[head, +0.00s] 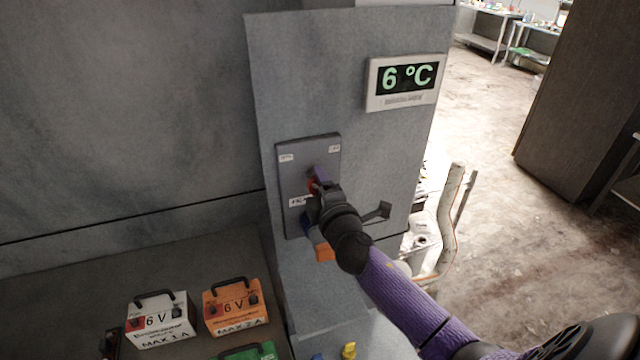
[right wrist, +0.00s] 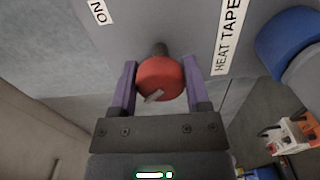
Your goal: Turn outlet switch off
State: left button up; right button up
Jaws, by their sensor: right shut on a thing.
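The outlet switch is a red round knob (right wrist: 160,78) with a small grey mark, on a grey switch plate (head: 293,180) fixed to the upright metal panel. In the right wrist view the knob sits between the two purple fingers of my right gripper (right wrist: 160,85), which is shut on it. In the head view my right gripper (head: 318,190) reaches the plate from the lower right and hides most of the knob. A "HEAT TAPE" label (right wrist: 228,37) and a small label reading "NO" (right wrist: 99,11) are beside the knob. My left gripper is not in view.
A blue outlet part (right wrist: 287,40) is close to the gripper. A 6 °C display (head: 405,80) is above right, and a black lever (head: 378,212) is right of the plate. A white battery (head: 160,320) and an orange one (head: 235,307) stand lower left. Open floor lies right.

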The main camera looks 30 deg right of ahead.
jog(key=shift+n, duration=0.3)
dwell(0.4)
jog(key=o, duration=1.3)
jog(key=b+v, duration=0.1)
jog(key=v, duration=0.9)
